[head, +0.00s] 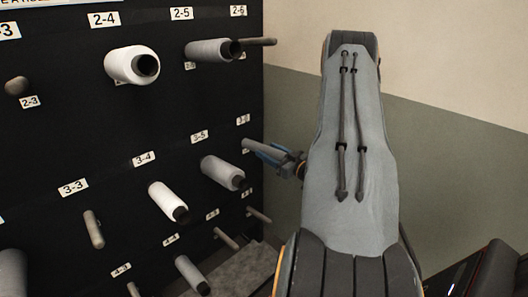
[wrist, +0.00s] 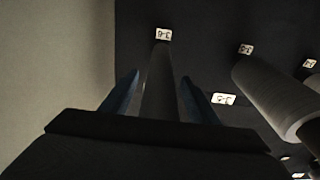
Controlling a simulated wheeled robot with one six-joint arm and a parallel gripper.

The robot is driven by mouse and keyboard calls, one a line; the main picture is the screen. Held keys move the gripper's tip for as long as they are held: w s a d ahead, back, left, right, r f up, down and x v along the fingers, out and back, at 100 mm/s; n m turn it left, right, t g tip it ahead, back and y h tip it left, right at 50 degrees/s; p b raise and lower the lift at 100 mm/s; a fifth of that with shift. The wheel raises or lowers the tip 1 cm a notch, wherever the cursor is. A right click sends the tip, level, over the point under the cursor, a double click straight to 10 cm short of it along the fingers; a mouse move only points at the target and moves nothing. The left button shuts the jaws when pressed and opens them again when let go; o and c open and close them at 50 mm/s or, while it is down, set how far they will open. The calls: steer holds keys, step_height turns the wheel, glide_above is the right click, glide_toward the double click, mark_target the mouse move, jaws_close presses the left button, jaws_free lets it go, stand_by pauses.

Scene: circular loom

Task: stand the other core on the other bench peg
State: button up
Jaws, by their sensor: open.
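My gripper (head: 262,152) is open at the right edge of the black rack, by the 3-6 label. In the wrist view its two blue fingers (wrist: 160,79) stand on either side of a plain grey rod-like piece (wrist: 157,95), with gaps showing. This piece runs out from the rack below an upside-down label; its light end also shows in the head view (head: 248,146). I cannot tell whether it is a bare core on a peg or the peg itself. No bench and no bench peg are in view.
Bare pegs (head: 93,230) stick out. A plain wall (head: 450,60) stands right.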

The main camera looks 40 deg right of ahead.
steer(key=shift+c, duration=0.2)
steer(key=c, duration=1.2)
steer(key=shift+c, duration=0.2)
steer(key=shift+s, duration=0.15)
